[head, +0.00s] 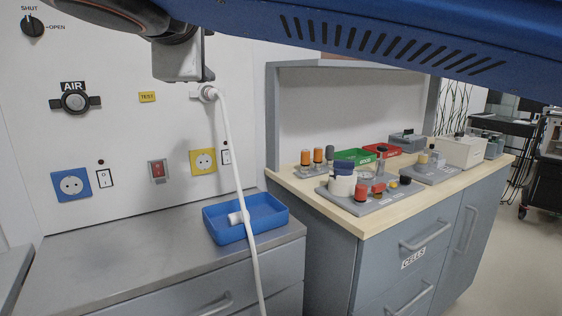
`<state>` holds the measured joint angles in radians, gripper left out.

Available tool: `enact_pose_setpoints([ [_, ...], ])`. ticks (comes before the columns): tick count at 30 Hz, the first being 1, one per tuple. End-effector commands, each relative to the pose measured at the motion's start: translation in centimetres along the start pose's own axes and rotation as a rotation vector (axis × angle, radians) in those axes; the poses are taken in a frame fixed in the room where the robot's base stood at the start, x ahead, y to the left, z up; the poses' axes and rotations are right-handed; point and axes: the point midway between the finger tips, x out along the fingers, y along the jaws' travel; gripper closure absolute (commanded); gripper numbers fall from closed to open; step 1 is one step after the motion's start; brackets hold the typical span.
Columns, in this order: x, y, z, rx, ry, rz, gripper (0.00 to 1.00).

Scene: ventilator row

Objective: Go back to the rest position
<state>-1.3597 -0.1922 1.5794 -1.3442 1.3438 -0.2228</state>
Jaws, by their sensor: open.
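My gripper (184,76) shows in part at the top of the head view, below my blue arm. It is open, with nothing seen between its jaws. A white plug (208,93) sits at a round fitting on the white wall panel, close by the gripper at its lower right; whether they touch I cannot tell. A white hose (240,180) hangs from the plug, runs down in front of a blue tray (279,204) and leaves at the bottom edge. A white connector end (238,217) lies at the tray.
The steel counter (110,262) is mostly bare. The wall panel carries a black AIR knob (74,102), a blue socket (71,185), a yellow socket (203,161) and switches. A wood-topped cabinet (400,212) at right bears bottles and bins.

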Motion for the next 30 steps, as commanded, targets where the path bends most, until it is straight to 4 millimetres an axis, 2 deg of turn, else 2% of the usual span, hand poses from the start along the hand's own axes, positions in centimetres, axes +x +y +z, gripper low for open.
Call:
enact_pose_setpoints([
  [1, 1.1, -0.9, 1.6, 0.01, -0.022, -0.025, 0.5],
  [6, 4.5, -5.0, 7.2, 0.058, -0.09, -0.135, 0.5],
  [9, 6.0, -7.6, 10.6, 0.096, -0.132, -0.2, 0.5],
  [15, 7.8, -13.0, 17.2, 0.19, -0.216, -0.322, 0.5],
  [22, 8.1, -19.5, 24.4, 0.327, -0.318, -0.451, 0.5],
  [30, 6.5, -27.2, 31.4, 0.528, -0.438, -0.577, 0.5],
])
